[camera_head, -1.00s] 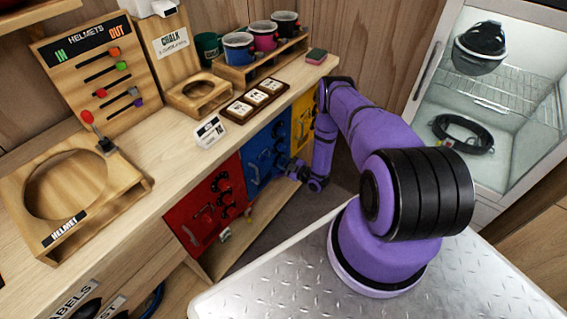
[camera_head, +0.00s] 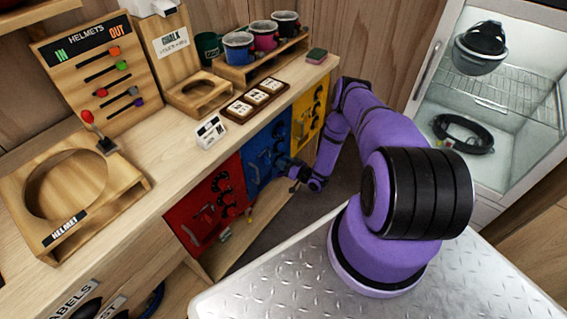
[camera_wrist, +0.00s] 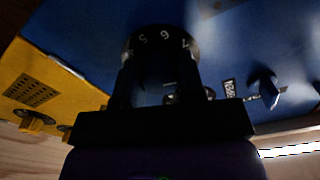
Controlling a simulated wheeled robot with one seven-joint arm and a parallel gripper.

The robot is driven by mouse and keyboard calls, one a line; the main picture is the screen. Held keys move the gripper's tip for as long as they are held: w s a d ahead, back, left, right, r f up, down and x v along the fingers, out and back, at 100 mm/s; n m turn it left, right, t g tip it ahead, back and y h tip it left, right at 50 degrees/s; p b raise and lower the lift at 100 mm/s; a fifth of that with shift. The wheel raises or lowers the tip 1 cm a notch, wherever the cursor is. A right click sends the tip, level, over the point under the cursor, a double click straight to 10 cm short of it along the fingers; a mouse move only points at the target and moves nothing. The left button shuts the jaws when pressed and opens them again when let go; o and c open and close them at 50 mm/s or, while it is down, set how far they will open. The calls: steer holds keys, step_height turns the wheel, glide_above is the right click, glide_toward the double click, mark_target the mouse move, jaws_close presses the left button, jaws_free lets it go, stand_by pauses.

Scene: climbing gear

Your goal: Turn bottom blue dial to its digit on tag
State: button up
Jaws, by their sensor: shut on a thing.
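The blue door (camera_head: 258,160) is the middle one of three coloured doors under the counter. In the wrist view, a black round dial (camera_wrist: 161,40) with white digits is on the blue panel (camera_wrist: 90,30). A 5 and a 6 show near its top edge. My gripper (camera_wrist: 160,85) has one finger on each side of this dial and is shut on it. In the head view my gripper (camera_head: 290,167) is at the blue door, low on its right side. The finger contact is dark in the wrist view. I cannot read a tag's digit.
The red door (camera_head: 205,212) with black dials and a handle is to the left. The yellow door (camera_head: 310,112) is to the right. A small white card stand (camera_head: 210,132) and a tile tray (camera_head: 252,100) are on the counter above.

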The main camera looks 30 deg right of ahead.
steer(key=m, duration=0.4)
steer(key=shift+s+m, duration=0.1)
steer(key=shift+m, duration=2.1)
steer(key=o, duration=0.9)
steer(key=v, duration=1)
steer(key=shift+s+d, duration=0.1)
steer(key=shift+s, duration=0.25)
